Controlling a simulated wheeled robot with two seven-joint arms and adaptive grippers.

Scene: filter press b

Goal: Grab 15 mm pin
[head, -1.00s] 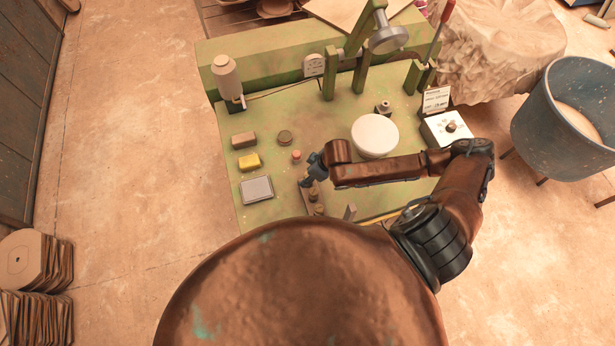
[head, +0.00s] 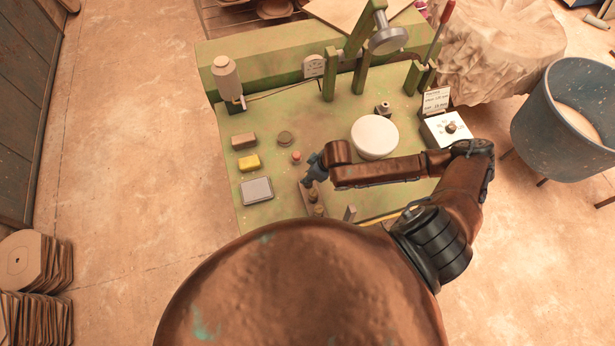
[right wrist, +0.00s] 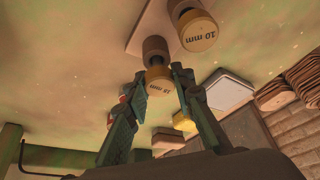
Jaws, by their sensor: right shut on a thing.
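The 15 mm pin (right wrist: 159,82), with a yellow labelled end and a brown body, is between the fingers of my right gripper (right wrist: 160,74) in the right wrist view. The gripper is shut on it. The 10 mm pin (right wrist: 197,32) is beside it, outside the fingers. Both pins are at a flat pin board (right wrist: 148,22); I cannot tell whether the 15 mm pin is still seated. In the head view my right gripper (head: 309,182) is low over the board's far end, hiding the held pin. My left gripper is not in view.
The green bench (head: 275,210) also carries a grey-topped box (head: 256,190), a yellow block (head: 249,162), a brown block (head: 244,140) and a white disc (head: 375,136). A white dial box (head: 446,129) stands to the right. A press frame (head: 330,75) rises at the back.

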